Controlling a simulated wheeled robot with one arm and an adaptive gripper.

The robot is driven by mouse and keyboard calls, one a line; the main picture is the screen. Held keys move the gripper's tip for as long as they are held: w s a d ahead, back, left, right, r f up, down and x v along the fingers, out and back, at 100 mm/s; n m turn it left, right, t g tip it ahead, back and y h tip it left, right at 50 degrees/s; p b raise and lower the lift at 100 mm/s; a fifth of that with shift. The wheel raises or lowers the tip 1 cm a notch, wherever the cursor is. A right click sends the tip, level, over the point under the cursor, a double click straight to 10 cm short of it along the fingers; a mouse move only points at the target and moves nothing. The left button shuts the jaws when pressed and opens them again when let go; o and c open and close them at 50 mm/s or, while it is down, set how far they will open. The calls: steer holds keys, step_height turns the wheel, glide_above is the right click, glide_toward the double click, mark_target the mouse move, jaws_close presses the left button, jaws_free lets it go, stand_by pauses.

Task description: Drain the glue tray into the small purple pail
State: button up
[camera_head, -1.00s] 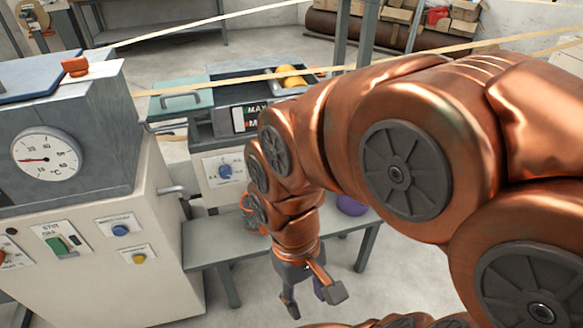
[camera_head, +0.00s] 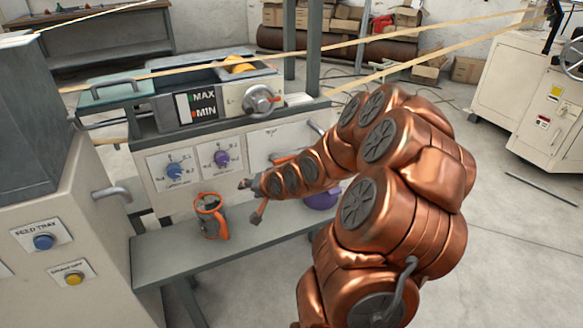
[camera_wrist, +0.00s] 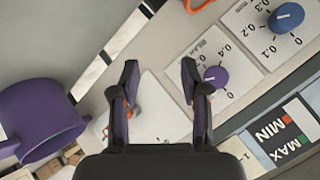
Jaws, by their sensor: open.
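The glue tray (camera_head: 243,78) sits on top of the machine, with a yellow roller in it and a MAX/MIN level plate (camera_head: 197,104) on its front. The small purple pail (camera_head: 322,199) is on the bench, partly hidden behind my arm; it also shows at the left of the wrist view (camera_wrist: 40,112). My gripper (camera_head: 250,201) is open and empty in front of the machine's panel, left of the pail. In the wrist view my fingers (camera_wrist: 160,78) stand apart, with a grey knob-like part with orange bits (camera_wrist: 133,110), perhaps a drain valve, beyond the left finger.
An orange and dark jug (camera_head: 211,217) stands on the grey bench (camera_head: 190,262), left of my gripper. Blue (camera_head: 175,169) and purple (camera_head: 221,158) dials are on the panel. Pale bands stretch above the tray. Open floor lies at the right.

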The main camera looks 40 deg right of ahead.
steer(key=d+f+m+t+h+b, duration=0.25)
steer(key=d+m+t+b, duration=0.2)
steer(key=d, duration=0.65)
steer(key=m+t+h+b, duration=0.2)
steer(key=m+h, duration=0.1)
steer(key=m, duration=0.1)
glide_toward(286, 150)
steer(key=shift+b+x, duration=0.45)
steer(key=shift+x, duration=2.55)
jaws_close()
